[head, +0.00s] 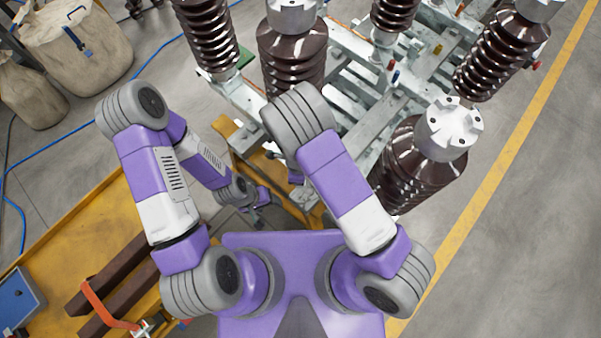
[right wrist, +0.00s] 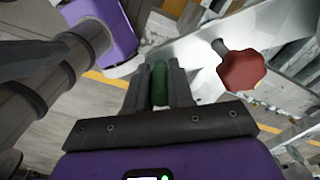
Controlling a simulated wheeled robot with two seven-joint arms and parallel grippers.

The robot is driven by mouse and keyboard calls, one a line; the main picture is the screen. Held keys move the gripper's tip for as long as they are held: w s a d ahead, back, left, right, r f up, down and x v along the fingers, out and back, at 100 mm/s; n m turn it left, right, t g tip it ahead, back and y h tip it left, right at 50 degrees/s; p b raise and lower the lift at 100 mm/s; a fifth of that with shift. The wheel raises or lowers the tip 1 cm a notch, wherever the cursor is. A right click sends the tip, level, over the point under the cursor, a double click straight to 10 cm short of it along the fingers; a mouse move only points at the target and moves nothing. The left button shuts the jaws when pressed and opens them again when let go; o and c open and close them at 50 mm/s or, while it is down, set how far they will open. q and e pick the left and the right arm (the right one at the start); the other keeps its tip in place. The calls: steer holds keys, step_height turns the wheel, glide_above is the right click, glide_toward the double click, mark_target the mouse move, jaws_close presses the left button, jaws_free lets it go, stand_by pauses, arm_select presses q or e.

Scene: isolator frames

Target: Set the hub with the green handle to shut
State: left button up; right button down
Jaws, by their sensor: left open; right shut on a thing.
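The green handle (right wrist: 160,86) shows in the right wrist view as a short upright-looking bar between the two fingers of my right gripper (right wrist: 158,66). The fingers are shut on it from both sides. The hub behind the handle is mostly hidden by the gripper, and I cannot tell its setting. In the head view the right gripper and green handle are hidden behind my right arm. My left gripper (head: 264,207) is open, low beside the frame near the yellow platform, and holds nothing that I can see.
A red knob (right wrist: 241,70) on a stem stands right of the right gripper. Brown ribbed insulators (head: 292,55) rise from the pale metal frame (head: 345,115). Dark beams (head: 125,285) lie on the yellow platform (head: 75,245). Floor right of the yellow line is clear.

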steer(key=shift+s+a, duration=0.1)
steer(key=shift+a, duration=0.35)
steer(key=c, duration=1)
jaws_free()
steer(key=shift+a, duration=0.1)
steer(key=shift+r, duration=0.1)
steer(key=shift+r, duration=0.3)
step_height(320, 180, up, 7)
steer(key=shift+f+p, duration=0.1)
steer(key=shift+p, duration=0.45)
